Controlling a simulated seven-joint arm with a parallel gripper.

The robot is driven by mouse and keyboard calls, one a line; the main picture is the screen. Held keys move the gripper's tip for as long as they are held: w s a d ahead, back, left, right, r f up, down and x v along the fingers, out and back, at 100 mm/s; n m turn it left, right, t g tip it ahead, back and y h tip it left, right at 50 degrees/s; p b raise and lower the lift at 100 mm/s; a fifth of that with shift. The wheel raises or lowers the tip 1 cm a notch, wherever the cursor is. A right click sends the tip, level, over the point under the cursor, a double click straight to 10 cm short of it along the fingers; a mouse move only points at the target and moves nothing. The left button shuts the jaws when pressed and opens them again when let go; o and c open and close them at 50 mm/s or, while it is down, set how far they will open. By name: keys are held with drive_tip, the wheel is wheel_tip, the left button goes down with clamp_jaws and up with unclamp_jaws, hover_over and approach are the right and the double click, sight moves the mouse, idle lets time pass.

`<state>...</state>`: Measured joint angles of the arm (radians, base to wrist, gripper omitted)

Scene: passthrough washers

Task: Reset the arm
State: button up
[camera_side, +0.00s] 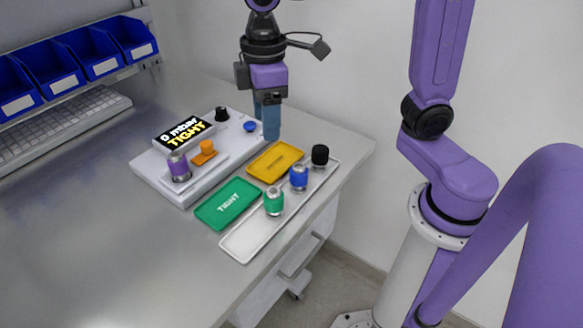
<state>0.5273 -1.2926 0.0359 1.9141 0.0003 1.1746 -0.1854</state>
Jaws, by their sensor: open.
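My gripper (268,120) points down above the back right corner of the white device, with its blue fingers near a small blue knob (250,127). It is open, and I see nothing held between the fingers. The white device (150,165) has a screen (184,133) reading "TIGHT". A purple-topped cylinder (179,167) stands at its front, an orange part (205,151) sits beside it, and a black knob (221,115) is at the back.
A white tray (243,241) holds green (274,201), blue (299,177) and black (320,155) cylinders. A green tray (228,204) marked "TIGHT" and a yellow tray (276,161) lie beside it. Blue bins (90,52) and a keyboard (60,127) are at left. The table's front left is clear.

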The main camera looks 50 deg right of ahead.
drive_tip(key=s+d+f+n, duration=0.1)
drive_tip(key=s+d+f, duration=0.2)
drive_tip(key=s, duration=0.5)
drive_tip(key=s+d+f, duration=0.3)
drive_tip(key=s+d, duration=0.2)
drive_tip(key=s, duration=0.4)
drive_tip(key=shift+d+f+n, duration=0.3)
drive_tip(key=shift+d+n, duration=0.05)
drive_tip(key=shift+n, duration=0.05)
